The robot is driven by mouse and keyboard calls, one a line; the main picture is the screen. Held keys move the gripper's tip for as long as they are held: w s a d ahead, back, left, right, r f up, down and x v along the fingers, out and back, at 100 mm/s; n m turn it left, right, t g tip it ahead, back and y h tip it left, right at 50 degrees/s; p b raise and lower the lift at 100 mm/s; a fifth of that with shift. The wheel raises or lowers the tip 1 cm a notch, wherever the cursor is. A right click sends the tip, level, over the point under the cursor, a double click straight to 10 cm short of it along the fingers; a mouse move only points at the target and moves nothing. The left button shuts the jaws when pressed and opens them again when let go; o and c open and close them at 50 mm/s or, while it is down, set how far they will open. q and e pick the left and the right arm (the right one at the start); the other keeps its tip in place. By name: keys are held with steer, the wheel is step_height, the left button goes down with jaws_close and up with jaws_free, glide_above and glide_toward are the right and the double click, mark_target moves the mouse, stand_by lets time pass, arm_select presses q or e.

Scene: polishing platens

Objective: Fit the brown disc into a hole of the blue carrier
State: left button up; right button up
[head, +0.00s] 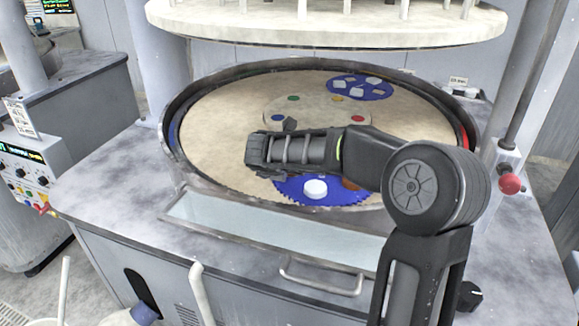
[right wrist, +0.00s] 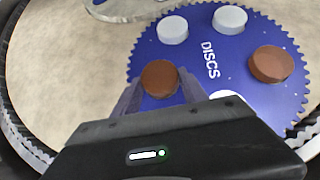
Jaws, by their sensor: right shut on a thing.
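A brown disc (right wrist: 159,77) is between the two fingers of my right gripper (right wrist: 160,92), which is shut on it. The disc is over the edge of a toothed blue carrier (right wrist: 225,62) marked DISCS; I cannot tell whether it touches it. In the head view this near carrier (head: 345,197) is partly hidden by my right arm and gripper (head: 260,168). White discs (right wrist: 229,18) and another brown disc (right wrist: 270,64) rest on it. A second blue carrier (head: 346,79) with several pale pieces lies at the back of the platen. My left gripper is not in view.
The round beige platen (head: 215,130) has a raised metal rim (head: 180,88). A pale centre plate (head: 318,106) with coloured dots lies between the carriers. A large upper plate (head: 330,35) hangs above.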

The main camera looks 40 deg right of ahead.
steer(key=o, duration=1)
steer(key=shift+f, duration=0.1)
steer(key=o, duration=0.4)
steer(key=shift+f, duration=0.1)
steer(key=shift+o, duration=0.2)
steer(key=shift+s, duration=0.1)
steer(key=shift+a, duration=0.1)
steer(key=b+v, duration=0.1)
steer(key=v, duration=0.7)
steer(key=shift+w, duration=0.2)
